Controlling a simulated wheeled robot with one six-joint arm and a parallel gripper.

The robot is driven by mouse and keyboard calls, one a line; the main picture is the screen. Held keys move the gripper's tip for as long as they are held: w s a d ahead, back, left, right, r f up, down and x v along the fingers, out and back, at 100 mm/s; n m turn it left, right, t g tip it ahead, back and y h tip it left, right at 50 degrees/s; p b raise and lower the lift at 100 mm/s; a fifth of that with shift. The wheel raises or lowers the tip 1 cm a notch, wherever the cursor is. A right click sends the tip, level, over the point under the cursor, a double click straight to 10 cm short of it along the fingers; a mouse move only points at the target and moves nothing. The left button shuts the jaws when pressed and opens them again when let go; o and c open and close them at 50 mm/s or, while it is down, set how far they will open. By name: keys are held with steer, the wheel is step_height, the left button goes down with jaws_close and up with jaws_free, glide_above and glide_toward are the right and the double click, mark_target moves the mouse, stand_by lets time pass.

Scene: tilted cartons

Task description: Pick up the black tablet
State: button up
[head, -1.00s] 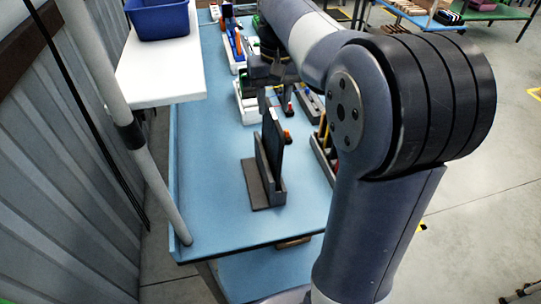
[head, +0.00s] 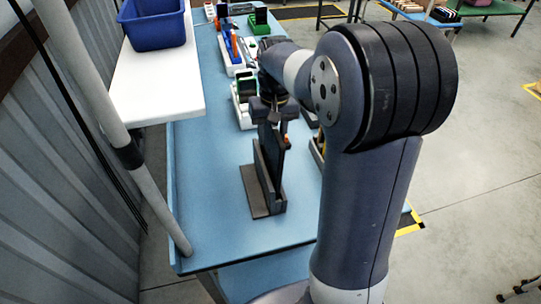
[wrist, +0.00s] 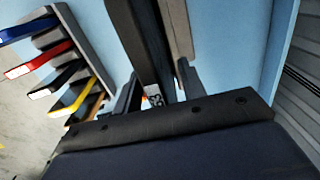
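The black tablet (head: 274,152) stands on edge in a grey stand (head: 258,196) on the blue table. In the wrist view the tablet (wrist: 143,40) shows as a dark slab seen from above, with the stand's wall (wrist: 180,30) to its right. My gripper (head: 273,108) points down at the tablet's top edge. In the wrist view its two fingers (wrist: 158,92) are apart, one on each side of the tablet's near end. I cannot tell whether they touch it.
A rack (wrist: 62,52) with blue, red, black and yellow items stands beside the tablet. A blue bin (head: 155,25) sits on a white shelf (head: 165,85) at the left. White and green containers (head: 243,98) stand farther back. The blue table's (head: 210,215) near left part is clear.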

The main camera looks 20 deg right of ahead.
jaws_close()
steer(key=shift+r, duration=0.1)
stand_by(0.4)
steer(key=shift+w+r, duration=0.1)
steer(key=shift+r, duration=0.3)
step_height(320, 180, up, 6)
steer(key=shift+d+f+b, duration=0.1)
steer(key=shift+d+b, duration=0.05)
steer(key=shift+b, duration=0.4)
steer(key=shift+d, duration=0.25)
steer(key=d+b, duration=0.2)
steer(key=d, duration=1.1)
steer(key=shift+d+b, duration=0.3)
steer(key=shift+b, duration=0.1)
